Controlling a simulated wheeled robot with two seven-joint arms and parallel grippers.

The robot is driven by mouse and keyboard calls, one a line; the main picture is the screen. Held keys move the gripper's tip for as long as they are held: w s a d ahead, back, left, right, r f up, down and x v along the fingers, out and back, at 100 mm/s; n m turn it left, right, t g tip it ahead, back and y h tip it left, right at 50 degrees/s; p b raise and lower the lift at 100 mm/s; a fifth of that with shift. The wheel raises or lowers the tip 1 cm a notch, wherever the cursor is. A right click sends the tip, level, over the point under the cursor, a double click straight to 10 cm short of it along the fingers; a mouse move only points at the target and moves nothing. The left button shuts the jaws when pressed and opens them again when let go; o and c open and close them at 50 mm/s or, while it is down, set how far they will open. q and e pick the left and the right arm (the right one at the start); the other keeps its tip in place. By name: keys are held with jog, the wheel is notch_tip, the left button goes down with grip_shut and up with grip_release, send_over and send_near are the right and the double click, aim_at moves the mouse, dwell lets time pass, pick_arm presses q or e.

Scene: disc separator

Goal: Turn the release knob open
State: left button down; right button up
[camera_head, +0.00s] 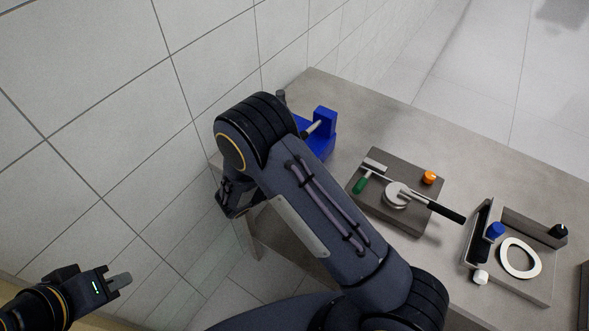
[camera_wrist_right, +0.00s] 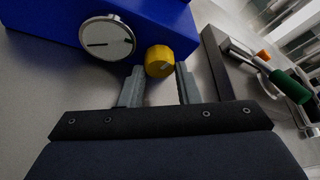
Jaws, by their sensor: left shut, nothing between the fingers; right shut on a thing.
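A yellow knob (camera_wrist_right: 159,61) sits at the front of a blue block (camera_wrist_right: 165,18), beside a silver slotted disc (camera_wrist_right: 107,37). My right gripper (camera_wrist_right: 158,75) has its fingertips on either side of the yellow knob and is shut on it. In the head view, part of the blue block (camera_head: 324,122) shows beyond my right arm. That arm hides the yellow knob and the right fingertips there. My left gripper (camera_head: 122,281) is shut and empty at the lower left, away from the table.
A dark plate (camera_head: 372,209) carries a black-handled lever (camera_head: 446,211), a green handle (camera_head: 360,185) and an orange knob (camera_head: 429,177). Another fixture at the right holds a white ring (camera_head: 520,258) and a blue knob (camera_head: 494,231). A tiled wall (camera_head: 100,120) stands at the left.

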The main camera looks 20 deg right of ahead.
jog(key=o, duration=1)
jog(key=shift+b+v, duration=0.9)
jog(key=shift+v, duration=3.05)
